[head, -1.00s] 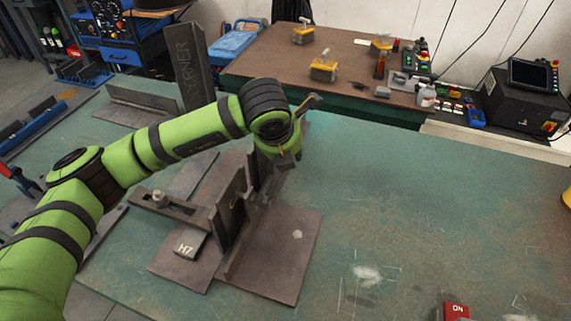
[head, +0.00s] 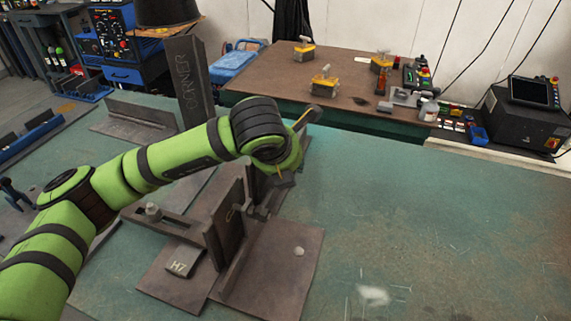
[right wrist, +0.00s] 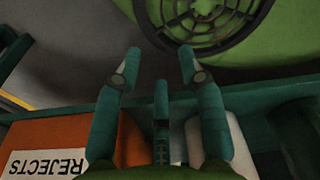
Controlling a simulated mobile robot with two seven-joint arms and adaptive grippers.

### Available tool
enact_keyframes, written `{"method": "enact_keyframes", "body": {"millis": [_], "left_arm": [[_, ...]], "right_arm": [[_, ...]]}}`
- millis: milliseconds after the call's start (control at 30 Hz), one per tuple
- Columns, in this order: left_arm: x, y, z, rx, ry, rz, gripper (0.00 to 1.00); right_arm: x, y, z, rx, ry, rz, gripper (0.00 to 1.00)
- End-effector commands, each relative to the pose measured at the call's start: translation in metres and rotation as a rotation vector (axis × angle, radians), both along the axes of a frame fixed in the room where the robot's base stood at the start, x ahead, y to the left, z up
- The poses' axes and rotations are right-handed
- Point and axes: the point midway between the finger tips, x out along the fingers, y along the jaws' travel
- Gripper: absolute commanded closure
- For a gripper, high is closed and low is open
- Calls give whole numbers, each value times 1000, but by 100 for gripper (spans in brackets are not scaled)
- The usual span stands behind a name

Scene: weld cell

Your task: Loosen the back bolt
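My left arm reaches in from the left in the head view. Its gripper (head: 283,172) hangs over the rear of the steel fixture (head: 240,215), its fingers mostly hidden by my wrist. A wrench-like tool (head: 306,119) sticks out beyond the wrist and appears held there. One bolt (head: 152,209) stands on the slotted clamp bar at the fixture's left. I cannot make out the back bolt; my wrist covers that area. My right gripper (right wrist: 160,72) is open and empty in the right wrist view, and is outside the head view.
A tall plate marked CORNER (head: 190,80) stands behind my left arm. A block marked H7 (head: 182,264) lies by the fixture. The green table (head: 440,230) is clear on the right. An orange REJECTS bin (right wrist: 45,135) lies below my right gripper.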

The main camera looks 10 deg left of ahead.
Motion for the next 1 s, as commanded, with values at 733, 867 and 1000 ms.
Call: {"method": "enact_keyframes", "body": {"millis": [733,867,1000], "left_arm": [[-32,1,47,-6,-9,-14,54],[-48,3,70,-6,-8,-15,54],[-61,5,87,-5,-6,-16,54]], "right_arm": [[-9,-3,-1,-5,17,0,60],[-9,-2,-1,-5,16,0,60],[-8,-2,-1,-3,16,0,60]]}}
